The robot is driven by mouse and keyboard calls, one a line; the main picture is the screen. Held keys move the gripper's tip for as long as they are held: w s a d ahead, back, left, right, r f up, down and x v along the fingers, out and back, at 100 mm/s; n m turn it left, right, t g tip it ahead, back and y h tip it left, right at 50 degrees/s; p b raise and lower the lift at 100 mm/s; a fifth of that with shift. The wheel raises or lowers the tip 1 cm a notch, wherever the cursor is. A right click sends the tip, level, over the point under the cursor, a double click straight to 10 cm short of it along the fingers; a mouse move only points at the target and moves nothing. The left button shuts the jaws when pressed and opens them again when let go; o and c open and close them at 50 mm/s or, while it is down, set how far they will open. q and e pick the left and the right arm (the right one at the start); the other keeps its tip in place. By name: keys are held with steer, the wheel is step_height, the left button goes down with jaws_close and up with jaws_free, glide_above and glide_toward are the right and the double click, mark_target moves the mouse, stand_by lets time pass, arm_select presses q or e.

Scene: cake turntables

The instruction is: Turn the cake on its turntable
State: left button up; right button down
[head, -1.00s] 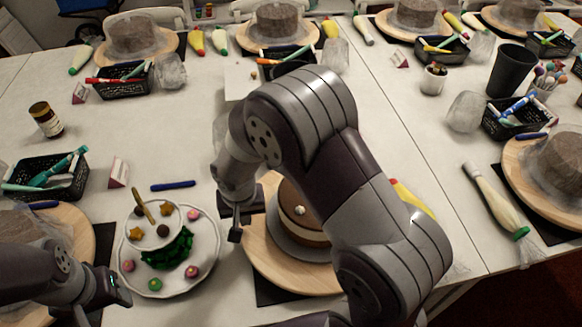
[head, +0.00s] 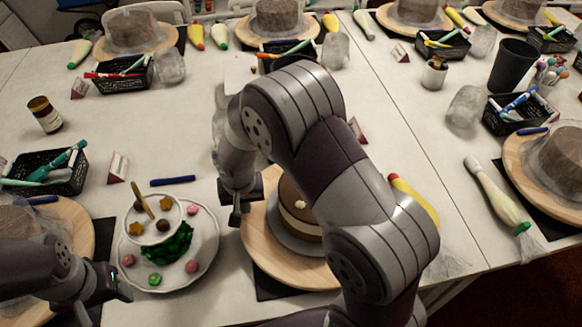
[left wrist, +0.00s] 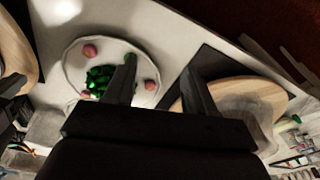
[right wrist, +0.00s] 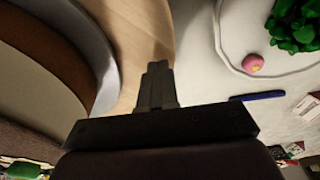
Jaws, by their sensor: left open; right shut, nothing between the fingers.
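The cake (head: 297,212), brown with a pale band and a small white topping, sits on a grey plate on the round wooden turntable (head: 262,247) in the head view. My right arm hides its right side. My right gripper (head: 236,212) is shut and empty at the turntable's left rim. In the right wrist view its closed fingers (right wrist: 157,88) lie over the wooden rim (right wrist: 140,35), beside the cake (right wrist: 45,70); whether they touch the wood I cannot tell. My left gripper (left wrist: 158,80) is open and empty, near the plate of decorations, and is partly out of the head view.
A white plate (head: 203,262) with a bowl, green leaves and coloured sweets is left of the turntable. Wrapped cakes on other turntables stand around the table.

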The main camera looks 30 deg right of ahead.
mark_target(254, 244)
steer(key=shift+f+b, duration=0.35)
steer(key=shift+f, duration=0.3)
steer(key=shift+s+a, duration=0.2)
steer(key=shift+s, duration=0.55)
steer(key=shift+s+a, duration=0.25)
steer(key=shift+s, duration=0.45)
steer(key=shift+s+a, duration=0.2)
steer(key=shift+s, duration=0.55)
steer(key=shift+s+a+b, duration=0.1)
steer(key=shift+s+b, duration=0.65)
steer(key=shift+s, duration=1.4)
steer(key=shift+r+p, duration=1.25)
steer(key=shift+r, duration=0.2)
